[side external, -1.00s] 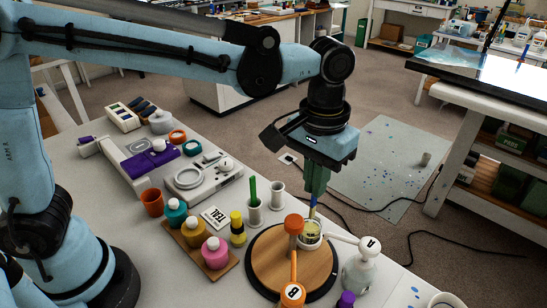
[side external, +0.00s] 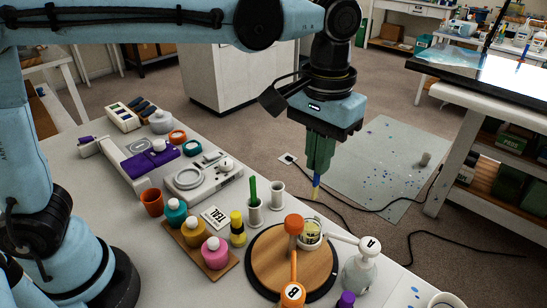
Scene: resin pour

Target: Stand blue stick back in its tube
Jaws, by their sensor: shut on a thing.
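My gripper (side external: 318,172) is shut on the blue stick (side external: 316,184), which hangs upright below the fingers. Its upper part is hidden by the fingers, and its lower end looks yellow. The stick is in the air, above and apart from the small jar (side external: 311,237) of yellowish contents on the round wooden board. Two white tubes stand to the left on the table. One tube (side external: 255,214) holds a green stick (side external: 253,190). The other tube (side external: 276,200) has no stick showing in it.
The round wooden board (side external: 268,268) carries an orange-capped piece and orange handle marked B (side external: 293,292).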

